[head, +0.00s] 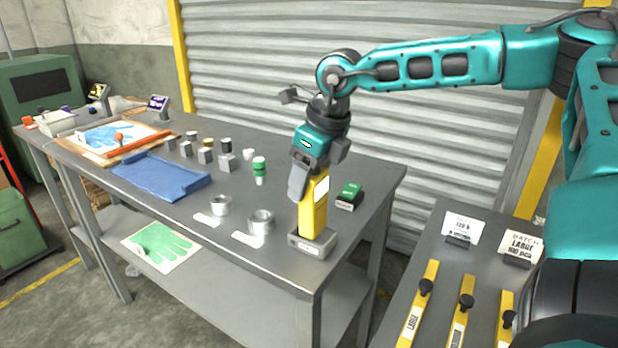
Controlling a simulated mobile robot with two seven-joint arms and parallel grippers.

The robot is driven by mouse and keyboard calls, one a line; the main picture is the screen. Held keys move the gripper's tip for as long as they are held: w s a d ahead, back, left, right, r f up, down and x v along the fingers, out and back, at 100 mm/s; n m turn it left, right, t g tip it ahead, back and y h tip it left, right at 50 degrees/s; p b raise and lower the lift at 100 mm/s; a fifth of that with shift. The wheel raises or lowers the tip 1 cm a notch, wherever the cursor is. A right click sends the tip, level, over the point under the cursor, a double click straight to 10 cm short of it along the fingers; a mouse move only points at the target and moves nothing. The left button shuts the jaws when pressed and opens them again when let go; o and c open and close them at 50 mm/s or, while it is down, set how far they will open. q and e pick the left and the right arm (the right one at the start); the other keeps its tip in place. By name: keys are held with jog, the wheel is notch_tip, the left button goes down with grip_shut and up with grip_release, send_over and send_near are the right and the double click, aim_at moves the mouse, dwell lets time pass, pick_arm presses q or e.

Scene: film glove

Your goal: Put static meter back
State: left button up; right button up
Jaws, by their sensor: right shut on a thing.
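The static meter (313,212) is a yellow upright handheld block with a pale label near its top. It stands upright at a grey dock (312,244) on the front right corner of the steel table. Its lower end meets the dock; I cannot tell how deep it sits. My right gripper (302,187) reaches down from above and is shut on the upper part of the meter, hiding its top. My left gripper is not in view.
Two metal rings (261,222) lie left of the dock. A green-topped block (349,195) stands right of it. Farther left are small grey blocks (205,153), a green-white bottle (259,170) and a blue sheet (160,178). A side table (440,250) holds yellow strips and signs.

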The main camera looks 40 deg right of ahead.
jog(key=shift+f, duration=0.1)
jog(key=o, duration=1.5)
jog(key=shift+r+p, duration=0.5)
jog(key=shift+p, duration=0.05)
jog(key=shift+r+p, duration=0.35)
jog(key=shift+p, duration=0.15)
jog(key=v, duration=1.1)
jog(key=shift+s+r, duration=0.2)
jog(key=shift+r, duration=0.05)
